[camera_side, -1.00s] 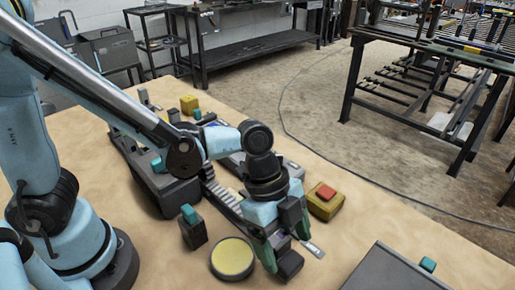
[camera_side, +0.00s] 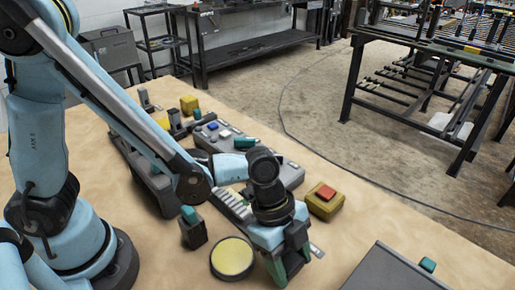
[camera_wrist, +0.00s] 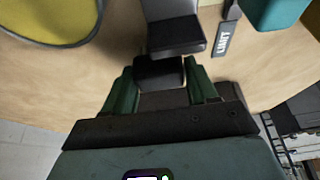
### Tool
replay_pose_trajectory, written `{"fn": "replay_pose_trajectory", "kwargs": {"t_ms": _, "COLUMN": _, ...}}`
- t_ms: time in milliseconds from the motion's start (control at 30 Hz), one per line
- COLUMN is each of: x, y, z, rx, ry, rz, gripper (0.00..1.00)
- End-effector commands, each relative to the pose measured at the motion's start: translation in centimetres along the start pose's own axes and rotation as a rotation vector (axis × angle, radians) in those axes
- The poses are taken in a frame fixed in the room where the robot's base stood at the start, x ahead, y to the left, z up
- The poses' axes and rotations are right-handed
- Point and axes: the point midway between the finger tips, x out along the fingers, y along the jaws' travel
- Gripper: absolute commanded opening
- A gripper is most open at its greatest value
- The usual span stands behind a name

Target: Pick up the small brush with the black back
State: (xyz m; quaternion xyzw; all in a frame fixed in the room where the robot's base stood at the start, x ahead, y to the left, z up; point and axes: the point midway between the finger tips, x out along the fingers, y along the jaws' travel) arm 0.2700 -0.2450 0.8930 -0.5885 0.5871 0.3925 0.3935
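My gripper (camera_side: 290,262) is low over the front of the table in the side view, just right of a yellow disc (camera_side: 233,258). In the wrist view my gripper's two green fingers (camera_wrist: 161,82) stand apart, one on each side of a small black block (camera_wrist: 160,72). This block may be the black-backed brush; no bristles show. I cannot tell whether the fingers touch it. A larger dark grey piece (camera_wrist: 172,35) sits right beyond it. In the side view the black block is hidden behind my gripper.
A teal-topped dark block (camera_side: 193,232) stands left of the disc. A yellow block with a red top (camera_side: 325,202) stands right of my gripper. A tag reading LIGHT (camera_wrist: 224,38) lies nearby. A grey box (camera_side: 385,272) is at front right.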

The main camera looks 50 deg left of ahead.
Motion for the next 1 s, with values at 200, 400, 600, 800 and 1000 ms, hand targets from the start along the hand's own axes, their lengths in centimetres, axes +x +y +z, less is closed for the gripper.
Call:
{"fn": "replay_pose_trajectory", "kwargs": {"t_ms": 200, "x": 0.0, "y": 0.0, "z": 0.0, "rx": 0.0, "ry": 0.0, "rz": 0.0, "gripper": 0.27}}
{"fn": "replay_pose_trajectory", "kwargs": {"t_ms": 400, "x": -0.2, "y": 0.0, "z": -0.1, "rx": 0.0, "ry": 0.0, "rz": 0.0, "gripper": 0.27}}
{"fn": "replay_pose_trajectory", "kwargs": {"t_ms": 600, "x": -1.1, "y": 0.0, "z": -0.5, "rx": 0.0, "ry": 0.0, "rz": 0.001, "gripper": 0.27}}
{"fn": "replay_pose_trajectory", "kwargs": {"t_ms": 800, "x": -3.5, "y": 0.0, "z": -1.5, "rx": 0.0, "ry": 0.001, "rz": 0.002, "gripper": 0.27}}
{"fn": "replay_pose_trajectory", "kwargs": {"t_ms": 1000, "x": -5.2, "y": 3.3, "z": -3.2, "rx": 0.007, "ry": 0.001, "rz": 0.005, "gripper": 0.27}}
